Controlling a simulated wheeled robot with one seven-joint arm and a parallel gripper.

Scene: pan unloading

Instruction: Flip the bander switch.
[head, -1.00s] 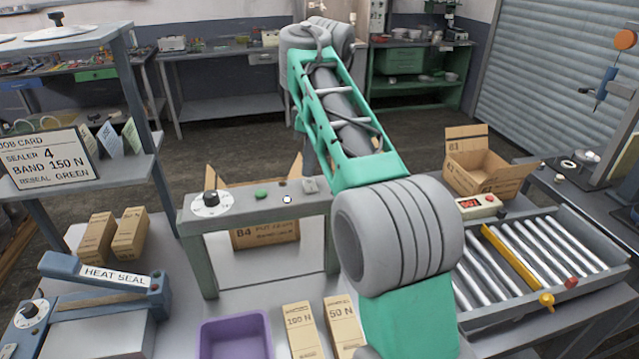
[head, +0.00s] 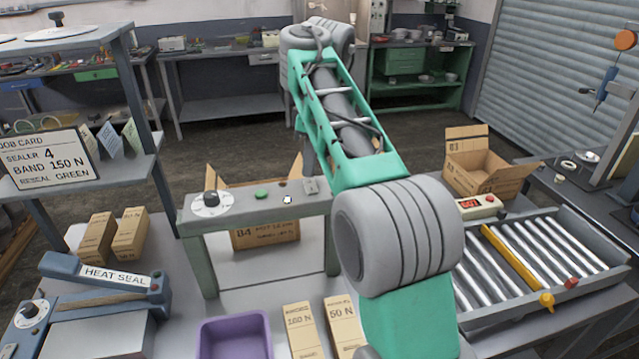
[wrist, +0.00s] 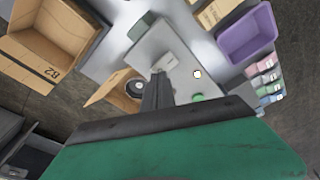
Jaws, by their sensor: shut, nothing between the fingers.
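The bander is a grey arch frame (head: 240,208) standing on the bench in the middle of the head view. Its top beam carries a dial (head: 211,200), a green button (head: 261,194), a white lamp (head: 287,200) and a small grey switch (head: 310,186) at the right. In the wrist view, the switch plate (wrist: 168,62) lies right beside the fingertips of my gripper (wrist: 158,76). The gripper is shut and empty; I cannot tell whether it touches the switch. In the head view my gripper does not show.
An open cardboard box (head: 265,238) sits behind the bander. A purple bin (head: 235,322) and cartons (head: 303,325) stand in front. A heat sealer (head: 105,275) is at left. A roller conveyor (head: 535,260) and an open box (head: 487,178) are at right.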

